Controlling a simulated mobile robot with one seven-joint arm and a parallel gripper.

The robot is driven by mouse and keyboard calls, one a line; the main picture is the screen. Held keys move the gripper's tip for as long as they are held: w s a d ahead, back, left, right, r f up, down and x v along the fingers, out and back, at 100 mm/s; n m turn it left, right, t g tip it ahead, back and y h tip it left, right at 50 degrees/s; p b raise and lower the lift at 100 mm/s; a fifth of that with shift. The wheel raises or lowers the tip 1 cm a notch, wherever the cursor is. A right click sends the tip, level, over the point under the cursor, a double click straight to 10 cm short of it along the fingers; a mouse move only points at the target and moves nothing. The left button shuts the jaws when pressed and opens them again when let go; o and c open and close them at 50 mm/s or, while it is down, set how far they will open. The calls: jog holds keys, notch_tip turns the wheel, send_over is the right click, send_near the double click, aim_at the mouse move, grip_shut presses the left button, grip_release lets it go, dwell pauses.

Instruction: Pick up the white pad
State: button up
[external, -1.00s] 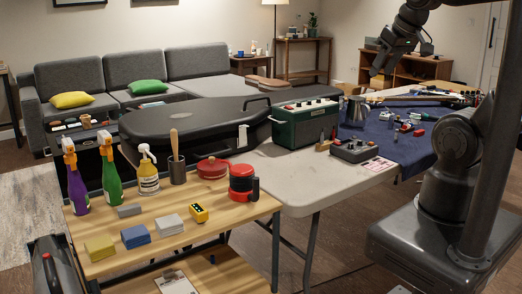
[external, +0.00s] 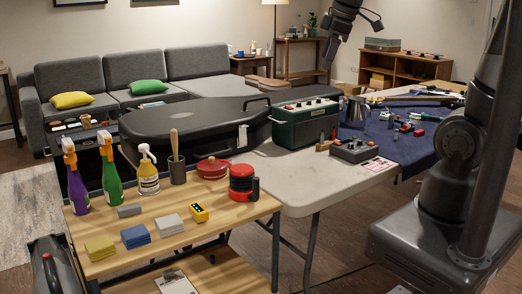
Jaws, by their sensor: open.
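The white pad (external: 168,226) is a pale, block-like pad or small stack in the external view. It lies flat on the light wooden cart top (external: 225,222). A blue pad (external: 135,237) and a yellow pad (external: 100,248) lie in a row to its left, and a small grey block (external: 129,211) is behind. My gripper (external: 328,62) is high at the top of the picture, open, and far from the white pad. Its fingers point down and no object shows between them.
Spray bottles (external: 110,177), a red pot (external: 213,168), a red-and-black container (external: 242,184) and a yellow device (external: 199,212) share the cart top. A guitar case (external: 195,125), a green amplifier (external: 304,124) and a pedal (external: 356,149) stand on the folding table (external: 300,190).

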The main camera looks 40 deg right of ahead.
jog(key=w+a+f+n+g, duration=0.1)
jog(key=w+a+n, duration=0.3)
jog(key=a, duration=0.2)
jog(key=w+a+f+n, duration=0.2)
jog(key=w+a+n, duration=0.15)
jog(key=a, duration=0.25)
jog(key=n+g, duration=0.3)
jog(key=n, duration=1.5)
send_over(169, 220)
notch_tip(169, 220, down, 22)
jog(key=r, duration=0.1)
jog(key=shift+h, duration=0.3)
jog(key=f, duration=0.5)
jog(key=shift+w+d+f, duration=0.1)
jog(key=shift+w, duration=0.15)
jog(key=f, duration=0.5)
jog(key=shift+s+f, duration=0.3)
jog(key=shift+c, duration=0.4)
jog(key=c, duration=0.7)
